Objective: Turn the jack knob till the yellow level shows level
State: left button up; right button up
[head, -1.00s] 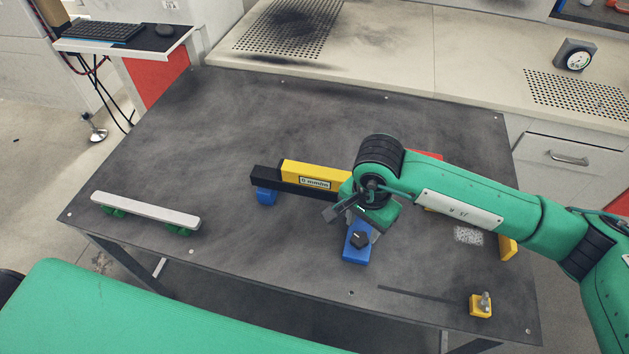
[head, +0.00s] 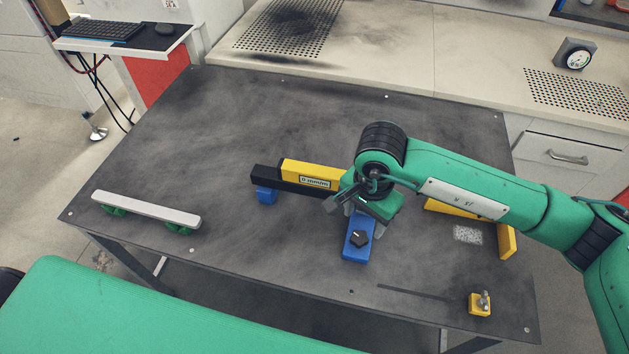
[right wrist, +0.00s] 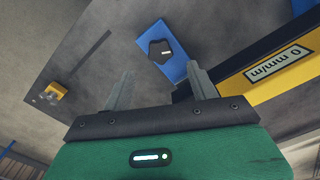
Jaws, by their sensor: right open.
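The yellow level (head: 310,174) lies along the top of a black bar (head: 265,177); its label seems to read 0 mm/m, and it also shows in the right wrist view (right wrist: 275,75). My arm hides the bar's right part. The black jack knob (head: 359,239) sits on a blue block (head: 354,252) at the bar's near side; it also shows in the right wrist view (right wrist: 160,50) with a white mark. My right gripper (right wrist: 160,70) is open and empty, its fingertips short of the knob and apart from it. My left gripper is not in view.
A white bar on green feet (head: 146,209) lies at the left of the dark table. A yellow block with a metal bolt (head: 480,303) stands near the front right. The table's middle left is clear.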

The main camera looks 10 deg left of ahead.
jog(key=shift+r, duration=2.65)
jog(key=shift+s+f, duration=0.1)
